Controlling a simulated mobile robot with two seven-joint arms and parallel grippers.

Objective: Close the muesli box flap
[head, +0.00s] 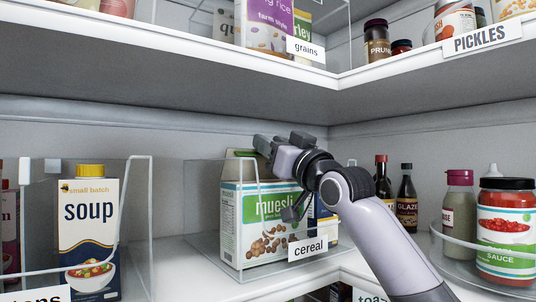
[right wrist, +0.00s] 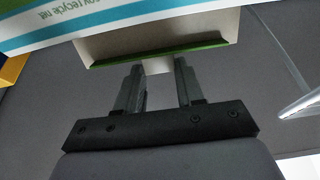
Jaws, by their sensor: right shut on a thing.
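The white, green and teal muesli box (head: 256,228) stands in a clear bin behind the "cereal" label. Its brown cardboard top flap (head: 238,170) is raised above the box, partly hidden by my right gripper. My right gripper (head: 268,148) is at the top of the box, its arm coming from the lower right. In the right wrist view, the flap (right wrist: 155,42) has a green edge, and a small pale tab sits between the fingers of my right gripper (right wrist: 158,72), which is shut on it. My left gripper is not in view.
The upper shelf (head: 200,48) overhangs close above the gripper. A soup carton (head: 88,225) stands in a clear bin on the left. Dark bottles (head: 407,200) and a red sauce jar (head: 505,232) on a round tray stand at right.

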